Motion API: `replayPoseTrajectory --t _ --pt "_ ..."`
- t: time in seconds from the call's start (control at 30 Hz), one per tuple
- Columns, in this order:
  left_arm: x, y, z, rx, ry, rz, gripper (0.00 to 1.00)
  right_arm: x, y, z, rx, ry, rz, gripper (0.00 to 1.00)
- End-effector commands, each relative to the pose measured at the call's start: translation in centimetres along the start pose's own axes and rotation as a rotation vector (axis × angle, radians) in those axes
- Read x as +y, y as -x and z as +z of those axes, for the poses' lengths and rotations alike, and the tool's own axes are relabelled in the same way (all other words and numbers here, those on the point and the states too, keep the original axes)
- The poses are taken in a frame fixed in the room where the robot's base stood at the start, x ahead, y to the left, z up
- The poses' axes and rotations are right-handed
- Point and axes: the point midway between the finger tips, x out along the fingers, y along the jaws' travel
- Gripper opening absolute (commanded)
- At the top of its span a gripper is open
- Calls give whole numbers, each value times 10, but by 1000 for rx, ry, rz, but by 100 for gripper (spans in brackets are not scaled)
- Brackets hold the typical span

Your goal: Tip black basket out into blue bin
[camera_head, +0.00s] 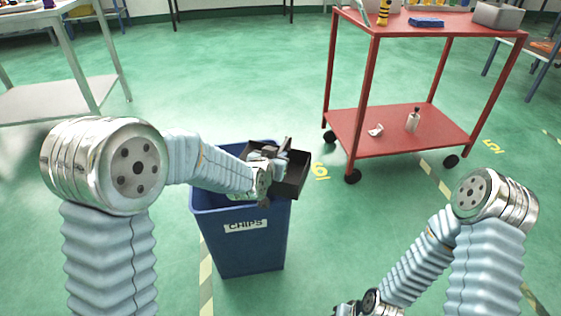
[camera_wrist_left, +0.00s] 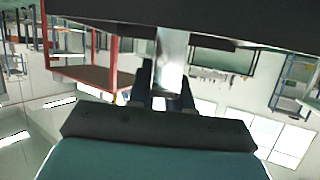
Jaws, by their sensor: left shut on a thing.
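The black basket (camera_head: 293,182) is in the head view, over the right part of the open top of the blue bin (camera_head: 243,240), which has a "CHIPS" label. My left gripper (camera_head: 272,158) is shut on the basket. In the left wrist view the basket (camera_wrist_left: 250,25) is a dark band along the top, with the gripper fingers (camera_wrist_left: 166,92) below it around a shiny upright piece. The basket looks tilted; its contents cannot be made out. The inside of the bin is mostly hidden by my arm and the basket. My right gripper (camera_head: 346,309) is partly cut off at the bottom edge.
A pale table (camera_head: 55,98) is at the left. The green floor between them is clear.

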Motion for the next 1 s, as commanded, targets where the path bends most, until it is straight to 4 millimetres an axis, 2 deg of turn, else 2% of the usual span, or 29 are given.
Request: replayPoseTrajectory --t 0.03,0.3,0.33,0.47,1.0 --pt "-5 -2 2 7 38 11 0 5 -10 -1 3 -2 2 43" --pt "-27 3 -7 11 296 115 0 17 -39 -1 2 -5 2 43" --pt "-30 6 -13 7 321 125 0 14 -30 -1 2 -5 3 43" --pt "-39 9 -22 5 409 165 0 8 -14 -2 4 -5 4 43" --pt "-65 12 -29 8 633 259 0 -25 36 6 -19 15 -16 43"
